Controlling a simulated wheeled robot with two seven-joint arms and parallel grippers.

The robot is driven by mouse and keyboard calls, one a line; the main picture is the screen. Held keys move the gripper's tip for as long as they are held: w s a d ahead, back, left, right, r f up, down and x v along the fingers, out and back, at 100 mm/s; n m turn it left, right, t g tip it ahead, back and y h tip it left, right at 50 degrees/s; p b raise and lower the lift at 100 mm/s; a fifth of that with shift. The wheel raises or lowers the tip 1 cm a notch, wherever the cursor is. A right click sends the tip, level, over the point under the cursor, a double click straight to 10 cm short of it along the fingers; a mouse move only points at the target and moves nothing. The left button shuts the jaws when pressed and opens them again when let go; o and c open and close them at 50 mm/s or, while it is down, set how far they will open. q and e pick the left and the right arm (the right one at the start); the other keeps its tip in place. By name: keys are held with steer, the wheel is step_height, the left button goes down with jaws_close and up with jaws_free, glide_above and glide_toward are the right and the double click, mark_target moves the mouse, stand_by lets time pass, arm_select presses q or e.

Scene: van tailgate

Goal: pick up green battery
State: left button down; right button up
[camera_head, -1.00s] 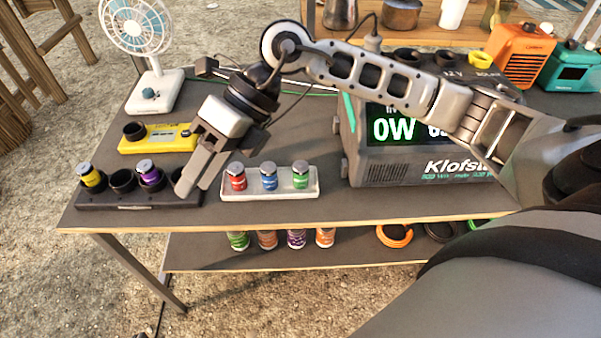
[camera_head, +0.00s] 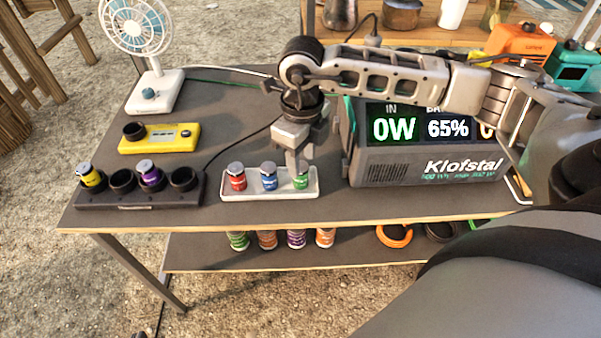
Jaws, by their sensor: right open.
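The green battery (camera_head: 301,181) stands upright at the right end of a white tray (camera_head: 269,195), beside a blue battery (camera_head: 269,178) and a red battery (camera_head: 236,178). My right gripper (camera_head: 299,168) points down over the green battery, its fingers at the battery's top and hiding part of it. The jaws are open. I cannot tell whether the fingers touch the battery. My left gripper is not in view.
A black charger (camera_head: 140,200) holding a yellow and a purple battery is at left. A yellow tester (camera_head: 160,139) and a fan (camera_head: 153,90) stand behind it. The power station (camera_head: 425,172) is close on the right.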

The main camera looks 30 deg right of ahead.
mark_target(301, 165)
steer(key=shift+w+f, duration=0.2)
steer(key=shift+f, duration=2.55)
steer(key=c, duration=0.8)
